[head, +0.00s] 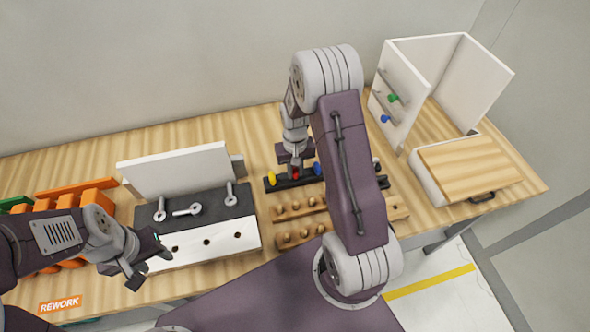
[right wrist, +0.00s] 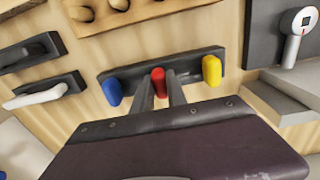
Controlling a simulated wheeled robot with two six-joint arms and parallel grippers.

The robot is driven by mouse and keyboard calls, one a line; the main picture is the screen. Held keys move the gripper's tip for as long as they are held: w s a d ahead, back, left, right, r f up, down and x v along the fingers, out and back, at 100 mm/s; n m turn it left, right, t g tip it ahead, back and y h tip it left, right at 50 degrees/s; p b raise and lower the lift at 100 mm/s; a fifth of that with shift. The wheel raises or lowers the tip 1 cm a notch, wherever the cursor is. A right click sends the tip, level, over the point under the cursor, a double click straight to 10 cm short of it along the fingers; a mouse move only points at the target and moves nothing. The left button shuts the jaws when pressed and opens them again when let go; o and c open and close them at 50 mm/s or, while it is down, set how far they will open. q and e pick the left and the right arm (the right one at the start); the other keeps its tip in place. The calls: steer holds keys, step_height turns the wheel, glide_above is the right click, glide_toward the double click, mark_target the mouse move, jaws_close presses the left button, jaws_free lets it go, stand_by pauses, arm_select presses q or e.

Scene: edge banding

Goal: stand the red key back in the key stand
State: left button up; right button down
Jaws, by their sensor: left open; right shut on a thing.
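The red key (head: 295,174) is between the fingertips of my right gripper (head: 296,166), which is shut on it. In the right wrist view the red key (right wrist: 158,82) shows between the two fingers (right wrist: 160,90). It is at the key stand (right wrist: 132,78), a dark bar, between the blue key (right wrist: 112,91) and the yellow key (right wrist: 212,70). I cannot tell whether it is fully seated, as its lower end is hidden. The key stand also shows in the head view (head: 282,186). My left gripper (head: 147,262) is open and empty near the table's front left.
A dark fixture (head: 150,215) with metal clamps and a white upright panel (head: 178,170) stands left of the key stand. Wooden peg racks (head: 290,225) lie in front of it. A white cabinet (head: 405,100) stands at the back right, beside a wood-topped drawer (head: 465,160).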

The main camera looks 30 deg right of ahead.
steer(key=c, duration=1.3)
jaws_free()
steer(key=shift+o, duration=0.2)
step_height(320, 180, up, 5)
steer(key=p, duration=0.4)
